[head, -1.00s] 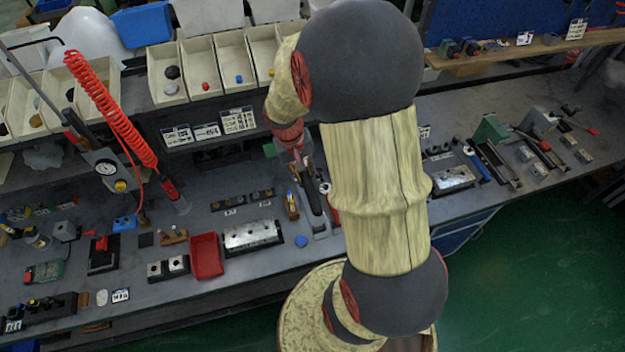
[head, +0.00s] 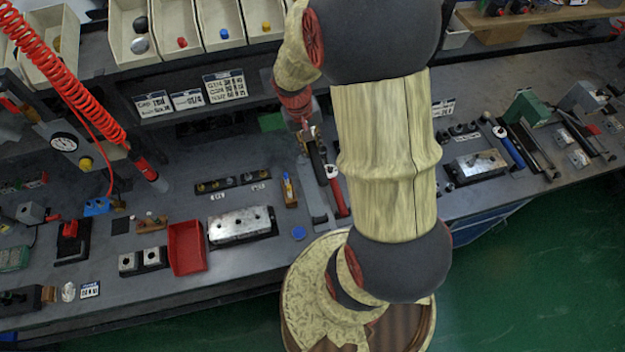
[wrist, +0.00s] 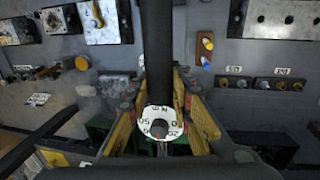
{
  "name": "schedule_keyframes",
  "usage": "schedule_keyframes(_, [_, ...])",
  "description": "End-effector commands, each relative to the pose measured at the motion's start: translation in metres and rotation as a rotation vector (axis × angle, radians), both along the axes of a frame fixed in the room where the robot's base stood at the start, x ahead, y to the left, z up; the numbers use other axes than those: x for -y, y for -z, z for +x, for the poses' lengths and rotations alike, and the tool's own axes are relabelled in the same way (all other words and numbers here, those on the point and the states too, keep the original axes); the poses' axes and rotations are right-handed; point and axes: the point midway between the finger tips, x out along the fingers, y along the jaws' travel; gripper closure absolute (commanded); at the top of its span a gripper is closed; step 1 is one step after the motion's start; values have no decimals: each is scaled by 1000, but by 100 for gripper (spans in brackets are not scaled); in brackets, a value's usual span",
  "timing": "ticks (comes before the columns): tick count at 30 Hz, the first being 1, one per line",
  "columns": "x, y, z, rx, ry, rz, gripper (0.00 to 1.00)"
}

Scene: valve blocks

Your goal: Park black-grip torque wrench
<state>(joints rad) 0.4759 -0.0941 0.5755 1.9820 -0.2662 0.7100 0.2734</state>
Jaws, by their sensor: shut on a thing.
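My gripper (head: 307,132) is shut on the black-grip torque wrench (head: 318,163). In the wrist view, the wrench's dark bar (wrist: 157,50) runs up from between the yellow-sided fingers (wrist: 160,112), with its round white dial (wrist: 160,122) below. In the head view the wrench slants over the bench beside a grey holder-like strip (head: 314,203). A red-handled wrench (head: 337,192) with a white round head lies just to the right. I cannot tell whether the held wrench touches anything. My arm hides the bench further right.
Left of the strip are a small wooden block (head: 289,191), a silver block with holes (head: 241,225), a row of black fittings (head: 232,184) and a red tray (head: 187,248). A blue-handled tool (head: 508,147) lies right of my arm. A red coiled hose (head: 75,85) hangs at left.

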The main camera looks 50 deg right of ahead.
Motion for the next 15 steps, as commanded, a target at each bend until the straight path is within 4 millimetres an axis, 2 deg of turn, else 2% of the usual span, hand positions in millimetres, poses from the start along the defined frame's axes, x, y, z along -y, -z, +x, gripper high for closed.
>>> schedule_keyframes(1, [0, 21, 1, 2, 0, -1, 100])
schedule_keyframes(15, [0, 127, 1, 3, -1, -2, 100])
